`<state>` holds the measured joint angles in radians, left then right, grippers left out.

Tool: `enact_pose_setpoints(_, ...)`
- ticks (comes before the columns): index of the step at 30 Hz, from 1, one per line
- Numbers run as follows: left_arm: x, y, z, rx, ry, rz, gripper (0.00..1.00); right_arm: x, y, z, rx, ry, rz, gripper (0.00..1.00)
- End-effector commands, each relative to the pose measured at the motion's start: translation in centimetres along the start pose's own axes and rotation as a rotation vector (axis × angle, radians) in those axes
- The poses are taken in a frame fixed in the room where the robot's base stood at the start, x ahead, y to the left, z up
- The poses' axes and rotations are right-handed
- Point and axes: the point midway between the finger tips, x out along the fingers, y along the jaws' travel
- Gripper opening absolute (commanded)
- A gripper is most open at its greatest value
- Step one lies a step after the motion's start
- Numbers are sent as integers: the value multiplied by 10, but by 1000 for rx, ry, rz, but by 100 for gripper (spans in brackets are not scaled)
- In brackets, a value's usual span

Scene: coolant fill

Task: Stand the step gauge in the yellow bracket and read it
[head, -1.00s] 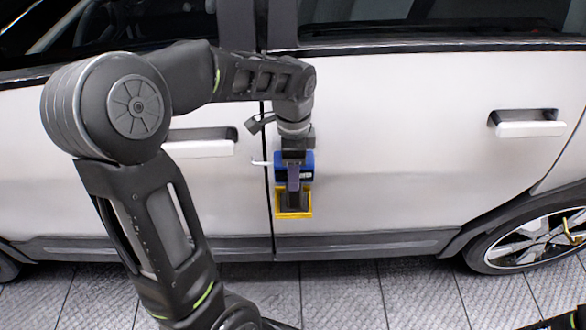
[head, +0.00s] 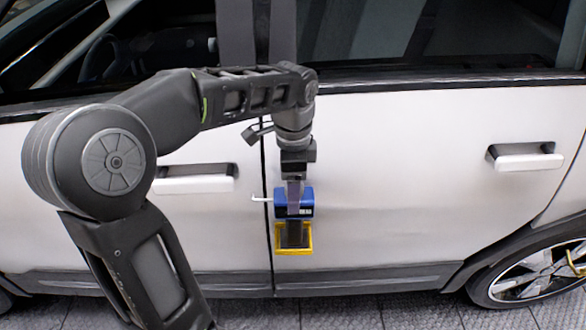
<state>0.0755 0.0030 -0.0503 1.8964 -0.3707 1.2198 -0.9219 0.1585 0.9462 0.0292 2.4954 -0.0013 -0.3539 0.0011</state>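The blue step gauge (head: 308,199) is in the middle of the head view, against the car's side. It looks upright, with a dark lower part in the yellow bracket (head: 294,252). My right gripper is not in view.
The white car (head: 400,170) fills most of the view. A door handle (head: 525,156) is at the right and another (head: 195,178) is behind my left arm. A wheel (head: 530,275) is at the lower right.

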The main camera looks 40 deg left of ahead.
Motion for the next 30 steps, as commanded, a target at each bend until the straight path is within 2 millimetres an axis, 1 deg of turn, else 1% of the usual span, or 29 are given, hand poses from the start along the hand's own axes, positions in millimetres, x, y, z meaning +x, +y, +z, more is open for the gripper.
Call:
enact_pose_setpoints(1,-11,-1,-1,0,3,-4,69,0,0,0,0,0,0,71)
enact_pose_setpoints(4,-32,0,-1,0,3,-3,69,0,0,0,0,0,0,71)
enact_pose_setpoints(6,-43,0,-1,0,2,-2,69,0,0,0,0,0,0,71)
enact_pose_setpoints(10,-56,0,-1,0,2,-1,69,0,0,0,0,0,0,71)
enact_pose_setpoints(14,-60,0,0,0,0,1,69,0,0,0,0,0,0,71)
enact_pose_setpoints(30,-59,0,0,0,0,0,69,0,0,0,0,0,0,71)
